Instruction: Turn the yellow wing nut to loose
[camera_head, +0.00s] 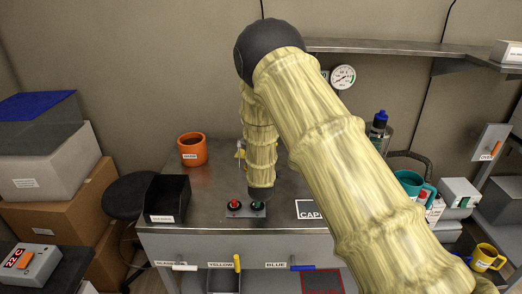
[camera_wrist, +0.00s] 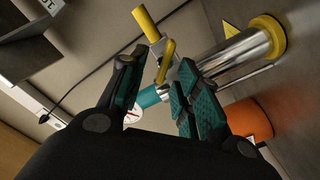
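In the wrist view, the yellow wing nut (camera_wrist: 166,62) sits on a grey metal clamp beside a shiny metal post (camera_wrist: 240,55). A rod with a yellow end (camera_wrist: 146,24) sticks out past it. My gripper (camera_wrist: 158,75) is open, its teal-padded fingers on either side of the wing nut in the picture. I cannot tell whether either finger touches it. In the head view, a small yellow part (camera_head: 240,153) shows beside my forearm, which hides most of the post and my gripper.
An orange mug (camera_head: 192,149) stands at the back left of the bench, a black bin (camera_head: 167,198) at its front left. A gauge (camera_head: 343,77) hangs on the back wall. A shelf (camera_head: 400,48) runs above.

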